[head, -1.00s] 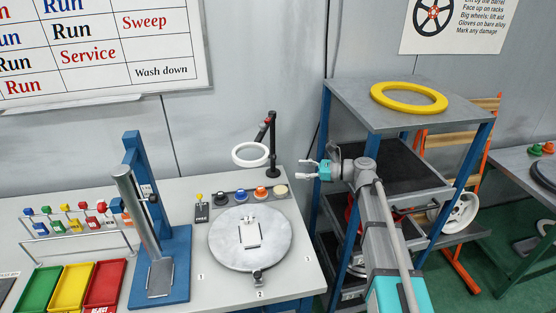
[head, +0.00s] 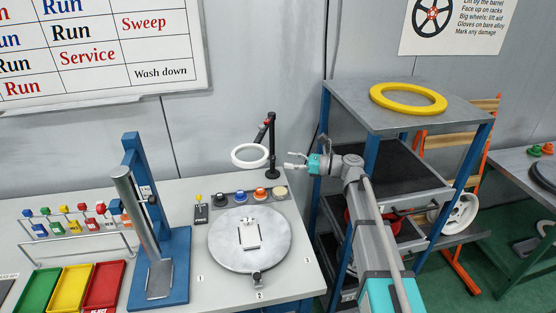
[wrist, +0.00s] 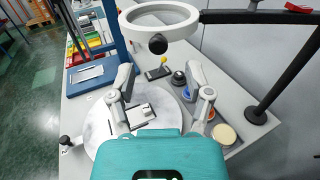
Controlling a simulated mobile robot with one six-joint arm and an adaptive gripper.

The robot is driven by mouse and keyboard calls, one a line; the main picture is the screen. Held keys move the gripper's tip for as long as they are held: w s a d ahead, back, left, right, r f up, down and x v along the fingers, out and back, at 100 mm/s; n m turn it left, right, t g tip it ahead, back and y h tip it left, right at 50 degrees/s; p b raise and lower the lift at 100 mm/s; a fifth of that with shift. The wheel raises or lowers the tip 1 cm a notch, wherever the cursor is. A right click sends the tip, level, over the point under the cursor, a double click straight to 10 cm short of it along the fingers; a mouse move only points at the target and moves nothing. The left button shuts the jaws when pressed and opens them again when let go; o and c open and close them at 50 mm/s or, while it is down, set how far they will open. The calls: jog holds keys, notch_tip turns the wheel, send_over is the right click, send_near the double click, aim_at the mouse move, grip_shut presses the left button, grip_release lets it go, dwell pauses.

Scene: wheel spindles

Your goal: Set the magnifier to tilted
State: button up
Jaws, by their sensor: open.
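The magnifier (head: 250,155) is a white ring on a jointed black arm with a red part, on a post at the back right of the bench. In the wrist view its ring (wrist: 160,18) is ahead of and above my fingers, with a dark round knob (wrist: 158,44) on its near side. My gripper (head: 290,160) is to the right of the ring and post in the head view, open and empty. In the wrist view its two fingers (wrist: 158,85) are spread apart, with no contact with the ring visible.
A round grey turntable (head: 225,255) with a small plate stands on the bench. Coloured knobs (head: 260,193) line a strip behind it. A blue press (head: 175,270) stands left. A shelf rack (head: 345,95) with a yellow ring (head: 408,87) on top stands right, close to my arm.

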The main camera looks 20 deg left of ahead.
aim_at(274, 158)
jog(key=shift+s+a, duration=0.2)
jog(key=shift+a, duration=1.2)
jog(key=shift+s+a, duration=0.15)
jog(key=shift+a, duration=1.2)
